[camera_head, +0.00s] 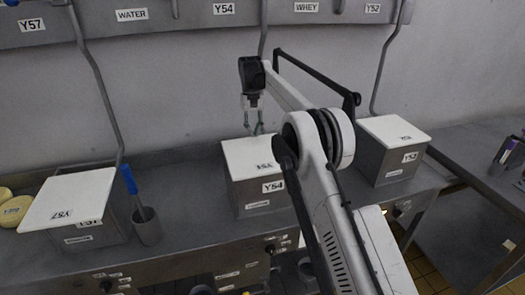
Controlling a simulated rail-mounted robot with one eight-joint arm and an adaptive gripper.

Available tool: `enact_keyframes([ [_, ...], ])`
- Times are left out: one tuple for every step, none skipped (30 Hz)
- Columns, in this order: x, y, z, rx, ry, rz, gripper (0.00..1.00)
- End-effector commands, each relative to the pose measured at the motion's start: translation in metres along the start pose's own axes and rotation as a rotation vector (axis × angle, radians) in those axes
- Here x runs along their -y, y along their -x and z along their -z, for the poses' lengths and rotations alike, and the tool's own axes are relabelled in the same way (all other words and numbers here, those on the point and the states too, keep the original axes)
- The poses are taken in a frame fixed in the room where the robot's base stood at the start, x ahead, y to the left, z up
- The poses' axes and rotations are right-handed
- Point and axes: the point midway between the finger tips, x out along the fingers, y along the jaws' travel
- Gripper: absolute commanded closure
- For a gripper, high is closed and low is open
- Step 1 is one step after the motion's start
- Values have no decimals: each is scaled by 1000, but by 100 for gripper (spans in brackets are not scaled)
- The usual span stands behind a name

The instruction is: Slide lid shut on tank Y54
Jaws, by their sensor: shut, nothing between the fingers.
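Tank Y54 (256,196) is a grey metal box standing on the counter in the middle of the view, with a Y54 label on its front. Its flat white lid (240,160) lies over the top and appears to cover most or all of it. My arm hides the lid's right part, so I cannot tell whether an opening shows there. My gripper (258,131) points down at the back edge of the lid, its fingers shut and empty. I cannot tell whether the fingertips touch the lid.
Tank Y57 (95,235) stands left with its lid (70,198) overhanging leftward. A grey cup (148,228) holding a blue-handled tool (129,180) stands beside it. Another lidded tank (395,166) stands right. Hoses (105,95) hang along the wall. Yellow cheeses (14,209) lie far left.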

Motion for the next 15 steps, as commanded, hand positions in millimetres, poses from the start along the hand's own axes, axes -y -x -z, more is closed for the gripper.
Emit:
enact_keyframes([
  [0, -4, 4, 5, 1, 0, 100],
  [0, -5, 6, 7, 1, 0, 100],
  [-1, -7, 7, 10, 1, 0, 100],
  [-1, -8, 8, 11, 2, 0, 100],
  [-1, -9, 9, 12, 2, 0, 100],
  [-1, -10, 10, 13, 2, 0, 100],
  [-1, -10, 10, 14, 2, 0, 100],
  [-1, -10, 9, 14, 2, 0, 100],
  [-1, -10, 9, 14, 2, 0, 100],
  [-1, -10, 8, 14, 2, 0, 100],
  [-1, -10, 7, 14, 2, 0, 100],
  [-1, -10, 6, 14, 2, 0, 100],
  [-1, -10, 4, 14, 2, 0, 100],
  [-1, -10, 2, 14, 2, 0, 100],
  [-1, -11, 0, 14, 2, 0, 100],
])
